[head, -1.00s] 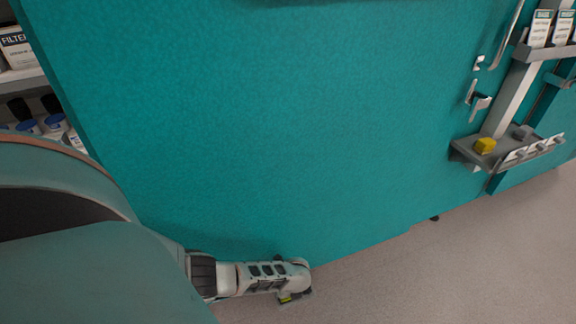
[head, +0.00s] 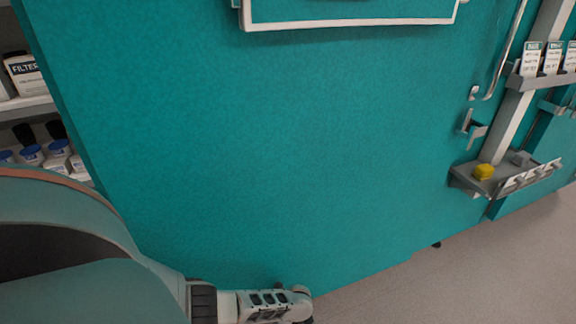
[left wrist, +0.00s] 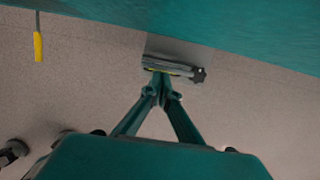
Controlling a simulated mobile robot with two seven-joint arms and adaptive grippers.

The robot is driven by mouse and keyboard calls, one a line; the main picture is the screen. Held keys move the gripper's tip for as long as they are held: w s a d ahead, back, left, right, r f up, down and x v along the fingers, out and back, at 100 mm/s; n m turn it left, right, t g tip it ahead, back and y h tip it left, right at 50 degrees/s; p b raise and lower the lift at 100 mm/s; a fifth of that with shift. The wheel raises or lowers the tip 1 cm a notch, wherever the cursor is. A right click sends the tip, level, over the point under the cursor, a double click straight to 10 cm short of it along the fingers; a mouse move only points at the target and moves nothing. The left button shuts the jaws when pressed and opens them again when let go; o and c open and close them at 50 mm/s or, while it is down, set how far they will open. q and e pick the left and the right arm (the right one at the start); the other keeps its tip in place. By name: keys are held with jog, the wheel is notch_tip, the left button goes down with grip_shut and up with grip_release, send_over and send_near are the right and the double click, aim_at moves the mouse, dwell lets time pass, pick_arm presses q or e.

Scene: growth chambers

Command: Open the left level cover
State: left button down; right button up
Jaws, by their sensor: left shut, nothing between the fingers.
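The large teal face of a chamber (head: 260,150) fills most of the head view. The lower edge of a white-rimmed frame (head: 350,23) shows on it at the top; I cannot tell if this is the left level cover. My left arm runs along the bottom of the head view, low by the panel's bottom edge. My left gripper (left wrist: 161,88) is shut and empty in the left wrist view, above the grey floor. A grey bar with a dark knob (left wrist: 198,75) shows just beyond its fingertips; contact is unclear. My right gripper is out of view.
At right are a latch (head: 472,128), a curved metal handle (head: 508,55) and a grey shelf (head: 465,180) with a yellow block (head: 484,171). Shelves with bottles and a FILTER box (head: 26,76) stand at left.

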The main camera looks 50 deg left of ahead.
pick_arm(q)
jog(key=v, duration=1.2)
jog(key=shift+r, duration=0.45)
